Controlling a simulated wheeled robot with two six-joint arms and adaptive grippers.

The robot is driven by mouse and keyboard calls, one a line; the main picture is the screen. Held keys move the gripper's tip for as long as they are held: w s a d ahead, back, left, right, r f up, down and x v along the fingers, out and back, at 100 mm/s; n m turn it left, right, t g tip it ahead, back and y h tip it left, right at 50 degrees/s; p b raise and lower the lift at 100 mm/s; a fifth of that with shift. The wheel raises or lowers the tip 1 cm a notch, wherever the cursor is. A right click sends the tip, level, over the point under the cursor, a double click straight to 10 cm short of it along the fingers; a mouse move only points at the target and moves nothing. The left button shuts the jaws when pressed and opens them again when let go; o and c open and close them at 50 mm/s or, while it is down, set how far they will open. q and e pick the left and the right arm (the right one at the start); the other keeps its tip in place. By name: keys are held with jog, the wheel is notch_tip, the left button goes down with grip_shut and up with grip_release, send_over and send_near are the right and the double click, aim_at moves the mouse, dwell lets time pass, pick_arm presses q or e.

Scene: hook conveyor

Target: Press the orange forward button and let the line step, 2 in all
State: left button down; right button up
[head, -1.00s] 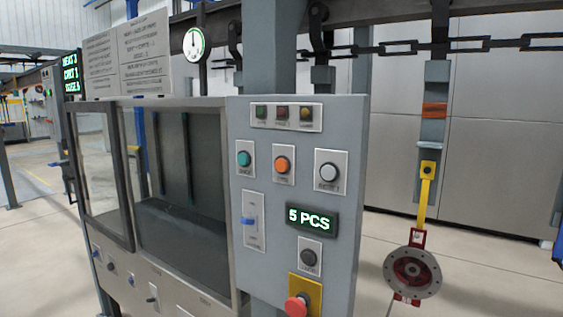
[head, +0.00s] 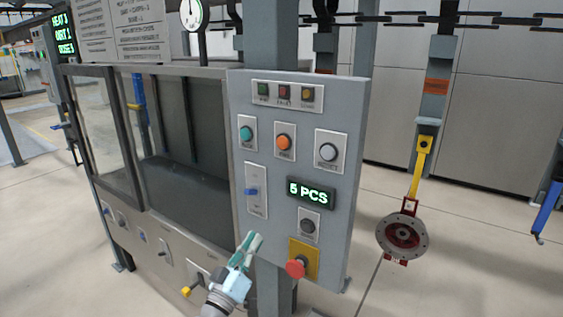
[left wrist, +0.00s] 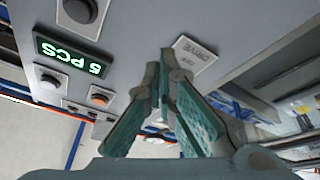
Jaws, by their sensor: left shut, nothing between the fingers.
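The orange button (head: 284,142) sits on the grey control panel (head: 345,230), between a teal button (head: 246,133) on its left and a white button (head: 329,152) on its right. The display (head: 311,193) below reads 5 PCS. My left gripper (head: 253,240) is shut and empty, low in front of the panel's lower left edge, below the orange button and apart from it. In the left wrist view its closed fingertips (left wrist: 167,57) are near the DRIVE switch plate (left wrist: 194,54), and the panel is seen upside down. My right gripper is out of view.
A red mushroom button (head: 296,269) on a yellow plate is close right of my left gripper. A blue-handled slide switch (head: 251,191) is above it. A flanged part (head: 403,236) hangs from a yellow hook (head: 419,168) on the right. A glazed cabinet (head: 110,140) stands left.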

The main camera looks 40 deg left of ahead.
aim_at(282, 143)
pick_arm(q)
jog(key=s+d+r+n+t+y+p, duration=0.1)
jog(key=s+r+n+t, duration=0.1)
jog(key=r, duration=1)
jog(key=s+d+r+n+t+y+p, duration=0.1)
jog(key=s+r+n+t+p, duration=0.1)
jog(key=r, duration=1)
jog(key=shift+s+n+t+y, duration=0.3)
jog(key=shift+s+n, duration=0.25)
jog(key=shift+n, duration=0.65)
jog(key=shift+w+f, duration=0.15)
jog(key=shift+w, duration=0.05)
jog(key=w+b, duration=0.4)
jog(key=w, duration=0.4)
jog(key=shift+w, duration=0.3)
jog(key=shift+w, duration=0.1)
jog(key=shift+w+b, duration=0.3)
